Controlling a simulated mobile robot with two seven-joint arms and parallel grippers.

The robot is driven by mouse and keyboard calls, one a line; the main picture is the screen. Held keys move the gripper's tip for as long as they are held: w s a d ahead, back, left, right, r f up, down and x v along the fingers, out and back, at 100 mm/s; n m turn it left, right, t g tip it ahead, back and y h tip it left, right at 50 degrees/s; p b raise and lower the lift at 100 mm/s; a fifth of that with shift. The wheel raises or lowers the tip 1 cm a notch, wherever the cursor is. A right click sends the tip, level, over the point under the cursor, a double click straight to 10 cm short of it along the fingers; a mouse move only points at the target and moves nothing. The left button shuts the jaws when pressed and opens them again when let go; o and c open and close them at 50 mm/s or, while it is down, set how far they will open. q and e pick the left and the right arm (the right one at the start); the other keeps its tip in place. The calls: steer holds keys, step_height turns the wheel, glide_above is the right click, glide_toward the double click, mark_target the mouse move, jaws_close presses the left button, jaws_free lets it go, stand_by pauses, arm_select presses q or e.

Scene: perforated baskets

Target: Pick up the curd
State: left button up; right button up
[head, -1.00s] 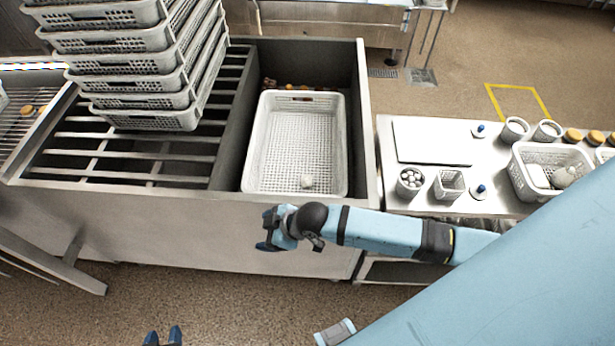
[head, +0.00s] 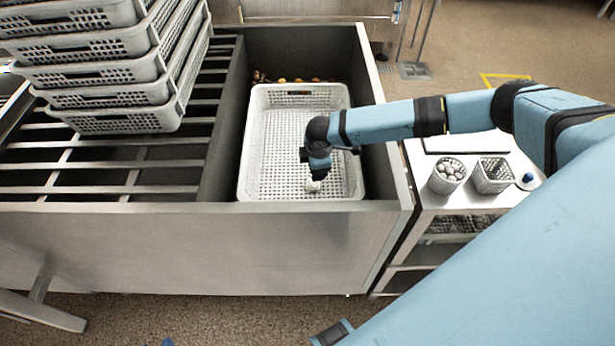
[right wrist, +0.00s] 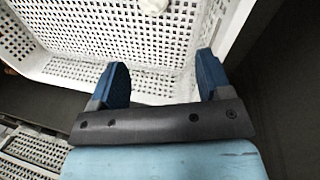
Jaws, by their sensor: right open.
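The curd, a small white lump (head: 313,186), lies in the large white perforated basket (head: 244,160), near its front end. It also shows at the top edge of the right wrist view (right wrist: 153,5), partly cut off. My right gripper (head: 317,175) points down into the basket, just above the curd, and hides part of it in the head view. In the right wrist view its blue fingers (right wrist: 163,75) are apart with nothing between them, and the curd is beyond the fingertips. Only a blue tip of my left gripper (head: 168,342) shows at the bottom edge.
The basket sits in a deep metal sink (head: 385,160) whose walls rise around it. A stack of white baskets (head: 115,120) stands on slats to the left. The side table at right holds a cup of round white items (head: 448,175) and a small basket (head: 493,176).

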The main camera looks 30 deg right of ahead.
mark_target(313, 184)
steer(key=x, duration=0.3)
steer(key=b+x, duration=0.1)
steer(key=x, duration=0.3)
steer(key=d+b+x, duration=0.1)
steer(key=x, duration=0.2)
steer(key=shift+w+f, duration=0.1)
steer(key=shift+w, duration=0.25)
steer(key=shift+f, duration=0.45)
steer(key=b+x, duration=0.1)
steer(key=x, duration=0.2)
steer(key=shift+f, duration=0.4)
steer(key=shift+w+d+f, duration=0.15)
steer(key=shift+w+f, duration=0.05)
steer(key=shift+f, duration=0.35)
arm_select(q)
steer(key=f, duration=0.1)
steer(key=w+f, duration=0.1)
steer(key=f, duration=0.1)
steer(key=shift+d+f, duration=0.1)
steer(key=shift+d, duration=0.05)
arm_select(e)
steer(key=c, duration=0.7)
